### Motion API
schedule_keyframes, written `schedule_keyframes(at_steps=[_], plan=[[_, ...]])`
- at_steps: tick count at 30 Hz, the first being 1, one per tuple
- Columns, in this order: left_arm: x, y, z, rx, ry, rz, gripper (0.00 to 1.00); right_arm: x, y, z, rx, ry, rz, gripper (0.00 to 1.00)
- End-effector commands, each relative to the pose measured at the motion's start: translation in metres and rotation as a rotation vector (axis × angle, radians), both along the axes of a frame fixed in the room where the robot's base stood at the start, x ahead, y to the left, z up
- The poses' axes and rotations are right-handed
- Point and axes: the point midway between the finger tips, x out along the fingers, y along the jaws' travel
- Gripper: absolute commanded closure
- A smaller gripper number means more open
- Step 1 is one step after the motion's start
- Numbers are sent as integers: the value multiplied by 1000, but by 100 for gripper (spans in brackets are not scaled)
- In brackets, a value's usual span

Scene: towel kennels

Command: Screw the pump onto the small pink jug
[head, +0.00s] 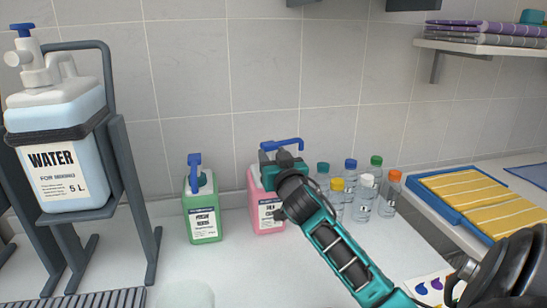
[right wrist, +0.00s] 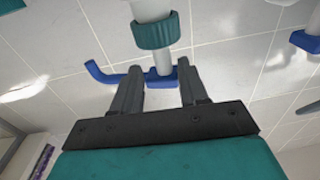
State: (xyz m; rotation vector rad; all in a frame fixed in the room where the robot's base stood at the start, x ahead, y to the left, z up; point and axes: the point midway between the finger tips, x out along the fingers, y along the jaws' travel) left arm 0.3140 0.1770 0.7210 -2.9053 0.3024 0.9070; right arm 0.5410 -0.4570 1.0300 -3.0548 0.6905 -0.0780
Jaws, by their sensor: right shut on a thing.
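The small pink jug (head: 256,202) stands on the white counter against the tiled wall, partly hidden by my right arm. The pump (head: 283,145) has a blue spout and shows just above the jug. My right gripper (head: 270,157) is at the top of the jug. In the right wrist view, my right gripper (right wrist: 160,88) is shut on the pump (right wrist: 162,78), with one finger on each side of its blue head. The pump's white stem and teal collar also show there. Whether the collar touches the jug's neck is hidden. My left gripper is out of view.
A green jug (head: 203,210) with a blue pump stands left of the pink jug. Several small capped bottles (head: 361,201) stand close on the right. A large water container (head: 60,145) sits on a dark stand at left. A blue tray (head: 443,208) holds yellow towels at right.

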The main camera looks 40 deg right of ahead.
Motion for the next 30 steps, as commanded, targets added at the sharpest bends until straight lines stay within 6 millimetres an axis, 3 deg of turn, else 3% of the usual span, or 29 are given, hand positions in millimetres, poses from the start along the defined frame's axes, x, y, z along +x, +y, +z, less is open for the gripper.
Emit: schedule_keyframes(at_steps=[30], plan=[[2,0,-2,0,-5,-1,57,0,0,-10,2,-1,0,100]])
